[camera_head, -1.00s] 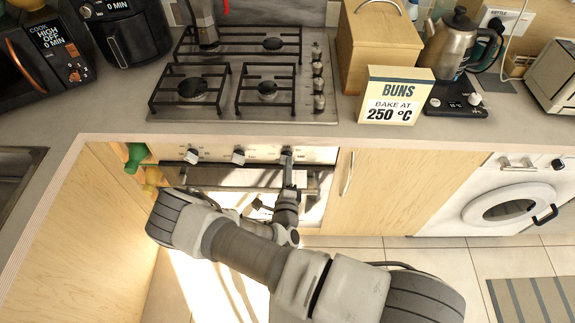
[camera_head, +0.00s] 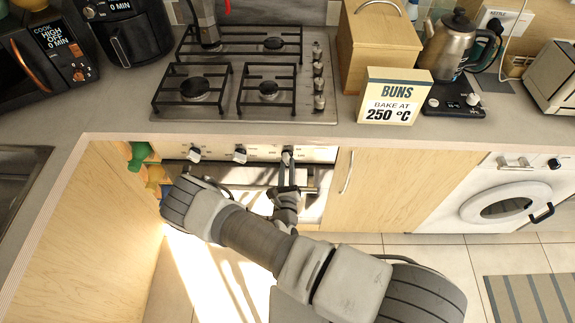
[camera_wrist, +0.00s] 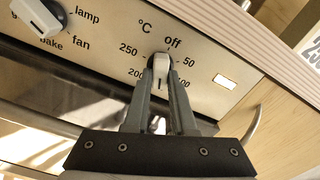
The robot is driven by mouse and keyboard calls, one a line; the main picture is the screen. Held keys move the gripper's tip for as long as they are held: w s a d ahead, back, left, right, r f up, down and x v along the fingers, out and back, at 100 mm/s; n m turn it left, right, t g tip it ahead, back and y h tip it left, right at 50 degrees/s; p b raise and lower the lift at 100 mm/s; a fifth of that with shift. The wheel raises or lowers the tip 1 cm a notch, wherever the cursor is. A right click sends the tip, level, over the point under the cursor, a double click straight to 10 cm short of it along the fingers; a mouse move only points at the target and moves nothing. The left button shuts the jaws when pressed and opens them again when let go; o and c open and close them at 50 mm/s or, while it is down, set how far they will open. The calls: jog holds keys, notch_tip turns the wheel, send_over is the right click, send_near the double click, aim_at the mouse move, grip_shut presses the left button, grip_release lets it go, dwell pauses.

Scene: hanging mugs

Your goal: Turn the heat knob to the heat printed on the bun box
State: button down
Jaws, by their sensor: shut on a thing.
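The bun box (camera_head: 395,95) stands at the counter's front edge and reads "BUNS, BAKE AT 250 °C". The heat knob (camera_wrist: 160,66) is a pale knob on the oven panel, ringed by printed off, 50, 100, 200 and 250 marks under "°C". My gripper (camera_wrist: 159,74) is shut on the heat knob, one finger on each side. The knob's body lies near the off side of the ring; I cannot tell its exact pointer direction. In the head view my gripper (camera_head: 287,164) is at the rightmost front knob, mostly covering it.
Another knob (camera_wrist: 40,16) with lamp, fan and bake marks sits to the left. The oven handle (camera_head: 235,174) runs just below the panel. A gas hob (camera_head: 245,80) is above, and a cupboard door (camera_head: 385,185) is to the right.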

jog(key=m+p, duration=0.1)
jog(key=m, duration=0.4)
jog(key=shift+a+r+m, duration=0.1)
jog(key=shift+m, duration=0.2)
jog(key=m, duration=0.5)
jog(key=shift+p, duration=0.3)
jog(key=m, duration=0.5)
jog(key=shift+a+r+m+p, duration=0.1)
jog(key=shift+m+p, duration=0.2)
jog(key=shift+m, duration=0.1)
jog(key=m, duration=0.5)
jog(key=shift+m, duration=0.3)
jog(key=c, duration=0.7)
grip_release()
jog(key=shift+c, duration=0.2)
jog(key=shift+s+a, duration=0.1)
jog(key=shift+a, duration=0.05)
